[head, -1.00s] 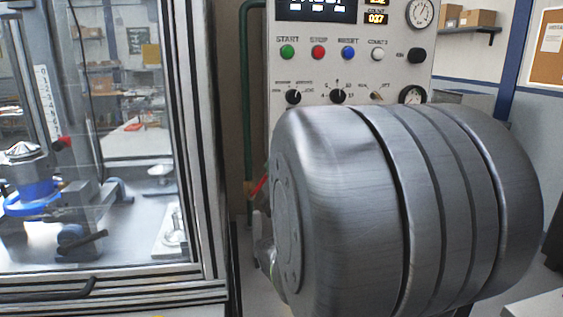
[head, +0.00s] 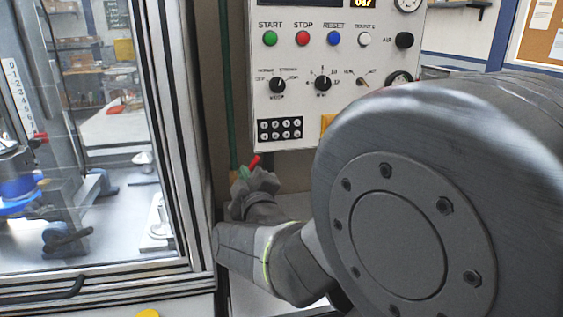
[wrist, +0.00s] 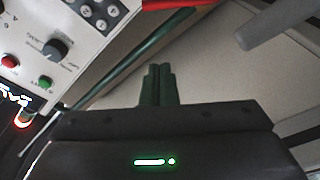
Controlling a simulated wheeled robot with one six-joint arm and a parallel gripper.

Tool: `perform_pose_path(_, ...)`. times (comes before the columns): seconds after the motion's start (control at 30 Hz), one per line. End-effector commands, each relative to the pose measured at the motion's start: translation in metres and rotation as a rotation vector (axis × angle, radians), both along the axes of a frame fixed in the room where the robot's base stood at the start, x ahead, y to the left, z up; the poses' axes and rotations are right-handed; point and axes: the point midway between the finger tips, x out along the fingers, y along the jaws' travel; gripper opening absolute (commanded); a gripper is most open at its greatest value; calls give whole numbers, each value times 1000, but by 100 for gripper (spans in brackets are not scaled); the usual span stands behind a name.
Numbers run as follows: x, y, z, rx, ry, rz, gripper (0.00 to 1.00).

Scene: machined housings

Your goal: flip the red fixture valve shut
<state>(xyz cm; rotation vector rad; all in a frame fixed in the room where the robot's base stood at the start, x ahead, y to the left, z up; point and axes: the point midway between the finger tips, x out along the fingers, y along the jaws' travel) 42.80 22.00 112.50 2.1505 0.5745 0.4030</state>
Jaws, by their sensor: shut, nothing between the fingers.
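The red valve handle (head: 254,161) shows in the head view as a short tilted lever below the control panel, beside the green pipe (head: 227,90). My gripper (head: 243,172) is right next to it in that view, at the end of my arm. I cannot tell whether they touch. In the wrist view the green fingers of my gripper (wrist: 158,85) are together with nothing between them. The valve body is hidden behind my gripper in the head view.
The control panel (head: 300,110) with buttons and knobs stands above the valve; it also shows at upper left in the wrist view (wrist: 85,40). A glazed machine enclosure (head: 180,130) stands close on the left. My arm blocks much of the right side.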

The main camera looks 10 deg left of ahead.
Motion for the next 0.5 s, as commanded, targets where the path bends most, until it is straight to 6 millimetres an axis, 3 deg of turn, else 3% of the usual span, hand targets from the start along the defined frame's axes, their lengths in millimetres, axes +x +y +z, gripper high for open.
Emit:
perform_pose_path(0.27, 14, 9, 2, -1, -1, -1, 0)
perform_pose_path(0.5, 47, 29, 5, -1, 1, -2, 0)
